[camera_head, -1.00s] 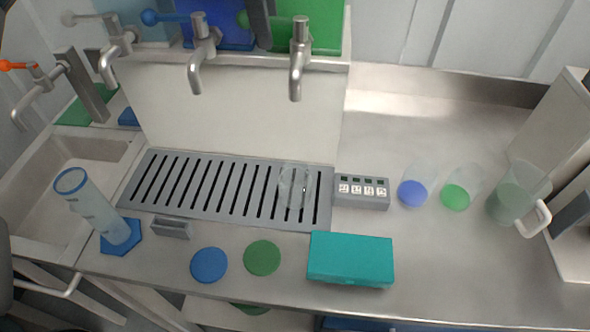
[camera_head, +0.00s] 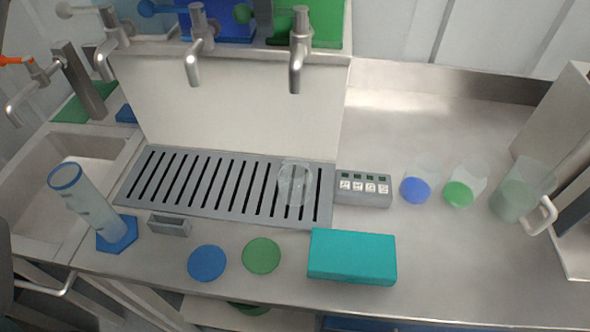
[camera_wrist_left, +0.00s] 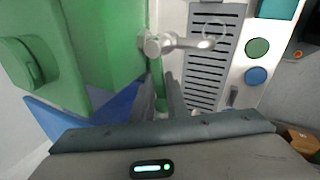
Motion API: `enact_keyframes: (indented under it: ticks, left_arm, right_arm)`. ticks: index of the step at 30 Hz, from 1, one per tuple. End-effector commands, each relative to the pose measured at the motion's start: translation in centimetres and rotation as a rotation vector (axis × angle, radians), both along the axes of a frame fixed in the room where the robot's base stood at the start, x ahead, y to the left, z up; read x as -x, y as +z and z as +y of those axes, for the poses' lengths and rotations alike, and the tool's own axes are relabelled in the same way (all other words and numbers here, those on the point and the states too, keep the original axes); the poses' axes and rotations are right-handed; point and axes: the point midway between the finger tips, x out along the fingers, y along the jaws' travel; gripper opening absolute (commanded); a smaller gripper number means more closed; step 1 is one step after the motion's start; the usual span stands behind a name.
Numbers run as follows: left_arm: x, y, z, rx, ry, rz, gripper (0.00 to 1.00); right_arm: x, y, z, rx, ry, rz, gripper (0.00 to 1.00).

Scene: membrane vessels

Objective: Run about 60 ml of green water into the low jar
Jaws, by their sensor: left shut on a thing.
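A low clear jar (camera_head: 295,184) stands on the slotted drip grate, below and in front of the rightmost tap (camera_head: 300,52) on the panel. I see no clear green in it. The wrist view shows the jar from above as a faint ring (camera_wrist_left: 213,28), near the tap's spout (camera_wrist_left: 200,44). My left gripper (camera_wrist_left: 160,88) is shut on the tap's green lever (camera_wrist_left: 158,72), beside the green tank (camera_wrist_left: 110,40). In the head view the gripper is hard to make out near the top edge. My right gripper is not in view.
A grey button box (camera_head: 362,188) stands right of the grate (camera_head: 225,185). Beyond it are cups with blue (camera_head: 415,190) and green (camera_head: 458,194) bottoms and a handled jug (camera_head: 515,200). A tall cylinder (camera_head: 92,208), two discs and a teal block (camera_head: 352,257) stand along the front.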

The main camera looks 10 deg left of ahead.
Motion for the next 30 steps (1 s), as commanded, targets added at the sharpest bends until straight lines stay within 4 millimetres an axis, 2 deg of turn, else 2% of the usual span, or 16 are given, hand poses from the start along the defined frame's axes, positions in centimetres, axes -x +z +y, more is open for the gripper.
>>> enact_keyframes:
  ticks: [2,15,24,30]
  left_arm:
    - [0.2,-0.2,-0.1,0.0,0.039,-0.001,0.0]
    - [0.4,-0.2,-0.2,0.001,0.078,0.001,0.0]
    - [1.3,-0.2,-0.5,0.0,0.269,0.0,0.0]
    - [1.6,0.0,-0.5,0.0,0.298,-0.001,0.0]
  right_arm:
    - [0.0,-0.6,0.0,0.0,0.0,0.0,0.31]
    - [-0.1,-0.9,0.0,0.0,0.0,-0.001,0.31]
    - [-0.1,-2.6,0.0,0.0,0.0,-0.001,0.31]
    - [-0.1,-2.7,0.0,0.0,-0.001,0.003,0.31]
